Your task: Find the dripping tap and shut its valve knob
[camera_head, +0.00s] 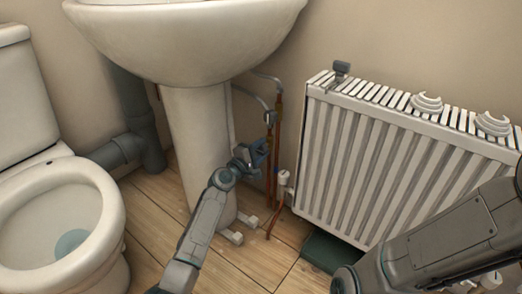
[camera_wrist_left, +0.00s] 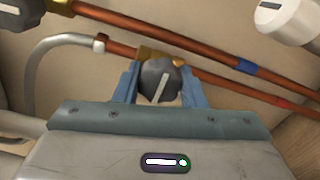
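My left gripper (camera_head: 262,150) is at the copper pipes (camera_head: 277,140) beside the sink pedestal. In the left wrist view a dark grey valve knob (camera_wrist_left: 159,82) with a white line sits between the two blue fingertips. The fingers flank it closely; I cannot tell whether they press on it. The knob's line runs roughly across its copper pipe (camera_wrist_left: 122,49). No drip is visible. My right arm shows at lower right; its gripper is not in view.
The white sink (camera_head: 190,45) overhangs its pedestal (camera_head: 198,125). A ribbed radiator (camera_head: 375,165) stands to the right of the pipes, and a toilet (camera_head: 95,215) to the left. A dark green object (camera_head: 325,252) lies under the radiator. Wooden floor (camera_head: 255,262) is open in front.

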